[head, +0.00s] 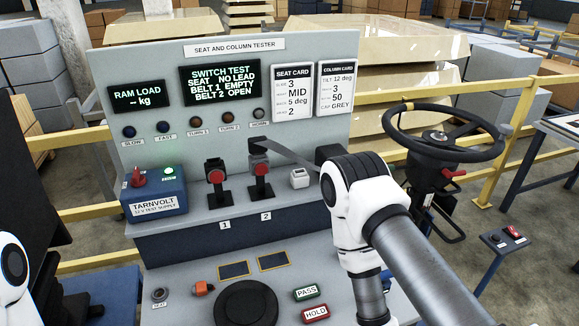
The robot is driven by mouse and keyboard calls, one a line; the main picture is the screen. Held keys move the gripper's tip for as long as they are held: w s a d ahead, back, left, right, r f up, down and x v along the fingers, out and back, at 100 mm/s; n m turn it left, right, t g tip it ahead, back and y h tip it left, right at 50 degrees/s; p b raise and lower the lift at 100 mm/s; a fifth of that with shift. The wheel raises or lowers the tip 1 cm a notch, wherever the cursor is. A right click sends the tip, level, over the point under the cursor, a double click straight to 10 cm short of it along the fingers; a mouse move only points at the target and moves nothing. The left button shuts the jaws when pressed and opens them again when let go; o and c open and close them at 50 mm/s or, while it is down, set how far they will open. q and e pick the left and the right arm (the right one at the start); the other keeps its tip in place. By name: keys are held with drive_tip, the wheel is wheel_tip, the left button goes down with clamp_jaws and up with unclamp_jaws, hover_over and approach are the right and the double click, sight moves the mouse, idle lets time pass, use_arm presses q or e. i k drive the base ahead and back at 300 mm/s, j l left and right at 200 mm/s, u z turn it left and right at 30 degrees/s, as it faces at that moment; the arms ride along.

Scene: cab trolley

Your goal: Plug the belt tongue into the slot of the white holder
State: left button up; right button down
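The small white holder (299,178) stands on the grey ledge, right of two dark upright buckles with red parts. Buckle 1 (216,184) is on the left and buckle 2 (262,184) is nearer the holder. My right gripper (255,148) reaches in from the right, with its dark finger above the top of buckle 2 and behind the holder. I cannot tell whether it is touching the buckle or how its fingers are set. The belt tongue cannot be made out clearly. My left gripper (84,305) shows only partly, low at the left, away from the buckles; its fingers are unclear.
The tester panel (150,65) rises behind the ledge; its screen reads belt 1 empty, belt 2 open. The blue supply box (154,196) stands left. The PASS button (307,292) and HOLD button (316,313) are in front. A steering wheel (445,132) stands right.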

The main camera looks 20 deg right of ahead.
sight(255, 150)
drive_tip(key=l+u, duration=0.2)
drive_tip(key=l, duration=0.15)
drive_tip(key=k+l+u, duration=0.2)
drive_tip(key=l, duration=0.15)
drive_tip(key=l+u, duration=0.15)
drive_tip(key=l, duration=0.15)
drive_tip(key=k+l+u, duration=0.2)
drive_tip(key=l, duration=0.15)
